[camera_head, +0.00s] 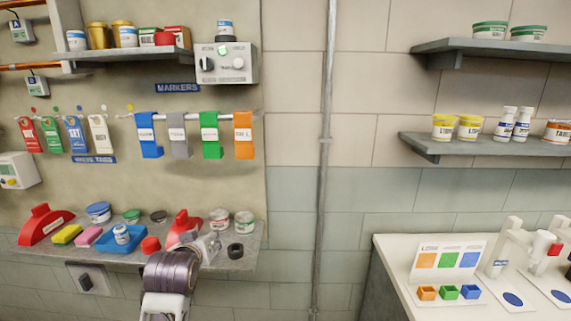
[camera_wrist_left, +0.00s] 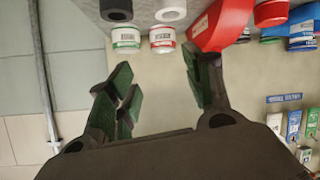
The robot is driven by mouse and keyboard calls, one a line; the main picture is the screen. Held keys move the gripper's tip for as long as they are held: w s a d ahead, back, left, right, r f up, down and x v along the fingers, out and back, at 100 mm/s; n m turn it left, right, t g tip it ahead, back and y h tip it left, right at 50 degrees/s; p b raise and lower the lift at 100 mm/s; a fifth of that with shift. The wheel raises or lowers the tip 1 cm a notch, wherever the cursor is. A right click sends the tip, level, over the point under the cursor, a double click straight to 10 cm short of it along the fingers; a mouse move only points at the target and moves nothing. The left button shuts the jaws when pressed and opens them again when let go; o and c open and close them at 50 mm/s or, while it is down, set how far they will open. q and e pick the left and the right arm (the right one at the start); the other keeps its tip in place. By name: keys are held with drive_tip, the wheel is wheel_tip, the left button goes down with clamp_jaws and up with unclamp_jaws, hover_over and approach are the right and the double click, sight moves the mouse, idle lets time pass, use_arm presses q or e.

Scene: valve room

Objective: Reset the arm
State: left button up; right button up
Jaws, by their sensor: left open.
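My left gripper (camera_head: 205,246) reaches up from the bottom of the head view to the front of the low shelf. In the left wrist view my left gripper (camera_wrist_left: 160,80) is open, with green-padded fingers spread apart and nothing between them. A red wedge-shaped object (camera_head: 182,224) stands just behind it; in the wrist view the red object (camera_wrist_left: 222,22) appears beside the right-hand finger's tip. I cannot tell whether they touch. My dark ribbed wrist hides part of the shelf's front edge. My right gripper is not in view.
The low shelf (camera_head: 240,262) holds tubs, a blue tray (camera_head: 118,240), sponges and another red wedge (camera_head: 45,224). Coloured tags (camera_head: 210,137) hang above it. A vertical pipe (camera_head: 323,150) runs right of it. A white table (camera_head: 395,255) stands at right.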

use_arm(q)
drive_tip(key=s+f+m+g+h, duration=0.2)
drive_tip(key=s+f+m+g, duration=0.55)
drive_tip(key=s+f, duration=2)
wheel_tip(320, 180, down, 32)
drive_tip(key=s+a+n+g, duration=0.2)
drive_tip(key=g, duration=0.1)
drive_tip(key=s+a+f, duration=0.2)
drive_tip(key=s+f, duration=0.8)
drive_tip(key=s, duration=0.1)
drive_tip(key=s+a+f+g+y, duration=0.1)
drive_tip(key=s+a+f, duration=0.2)
drive_tip(key=s+f, duration=0.7)
drive_tip(key=shift+s+a+m, duration=0.3)
drive_tip(key=shift+s+m, duration=0.1)
drive_tip(key=shift+m, duration=0.05)
